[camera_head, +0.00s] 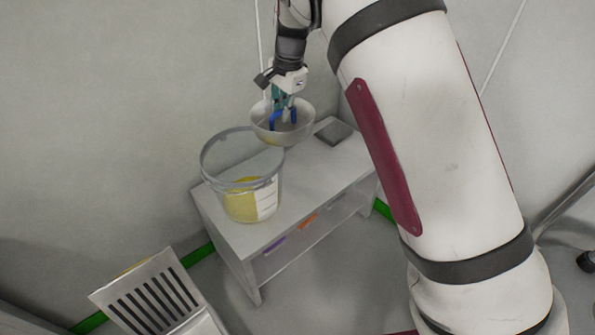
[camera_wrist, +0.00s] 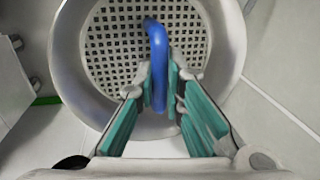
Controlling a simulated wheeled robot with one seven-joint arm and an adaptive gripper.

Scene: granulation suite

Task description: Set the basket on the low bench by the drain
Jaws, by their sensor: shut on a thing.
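The basket (camera_head: 283,124) is a pale round bowl with a perforated base and a blue handle. In the wrist view the basket (camera_wrist: 222,48) fills the upper middle, with the blue handle (camera_wrist: 157,62) between my fingers. My gripper (camera_head: 283,97) is shut on that handle; it also shows in the wrist view (camera_wrist: 162,100). The basket is over the back of a low grey-white bench (camera_head: 318,181), close beside a clear bucket. Whether it touches the bench or bucket cannot be told. I cannot identify the drain.
The clear bucket (camera_head: 264,198) with yellow contents stands on the bench's left part. A dark flat square (camera_head: 334,131) lies at its far right end. Orange and purple items sit on the shelf below. A slotted pale panel (camera_head: 150,298) stands at lower left. A wall is behind.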

